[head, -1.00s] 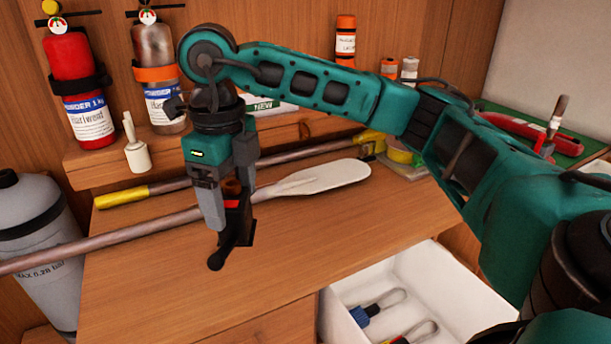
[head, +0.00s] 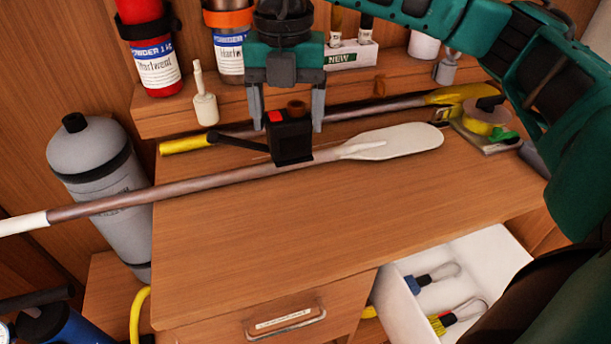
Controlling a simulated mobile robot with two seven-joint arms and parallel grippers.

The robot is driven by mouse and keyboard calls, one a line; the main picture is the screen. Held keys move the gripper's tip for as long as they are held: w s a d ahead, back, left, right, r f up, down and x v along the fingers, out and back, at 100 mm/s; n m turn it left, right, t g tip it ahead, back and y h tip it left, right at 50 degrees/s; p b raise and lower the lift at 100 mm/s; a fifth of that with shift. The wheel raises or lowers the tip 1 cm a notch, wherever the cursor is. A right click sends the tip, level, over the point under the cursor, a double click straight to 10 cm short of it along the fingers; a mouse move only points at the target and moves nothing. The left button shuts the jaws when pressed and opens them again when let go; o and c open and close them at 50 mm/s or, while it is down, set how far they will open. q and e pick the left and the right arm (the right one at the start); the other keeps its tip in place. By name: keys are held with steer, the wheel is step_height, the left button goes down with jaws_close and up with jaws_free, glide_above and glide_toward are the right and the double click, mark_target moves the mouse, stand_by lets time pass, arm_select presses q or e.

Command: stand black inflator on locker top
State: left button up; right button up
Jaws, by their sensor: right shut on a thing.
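The black inflator (head: 292,145) is a small black box with a red patch, a brown round piece on top and a thin black arm reaching left. My right gripper (head: 287,118) is shut on it, with one grey finger on each side. The box looks upright, in front of the oar shaft in the picture; I cannot tell whether its underside touches anything. The wooden locker top (head: 320,220) lies below and in front of it. My left gripper is not in view.
A white-bladed oar (head: 400,142) lies across the locker top, with a yellow-ended pole (head: 185,145) behind. Red and silver bottles stand on the back shelf (head: 160,122). A grey cylinder (head: 105,180) is at left. An open white drawer (head: 480,250) juts out front right. The front middle is clear.

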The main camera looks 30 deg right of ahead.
step_height(320, 180, down, 16)
steer(key=shift+r, duration=0.15)
steer(key=shift+f, duration=0.35)
steer(key=shift+f, duration=0.15)
steer(key=o, duration=1.1)
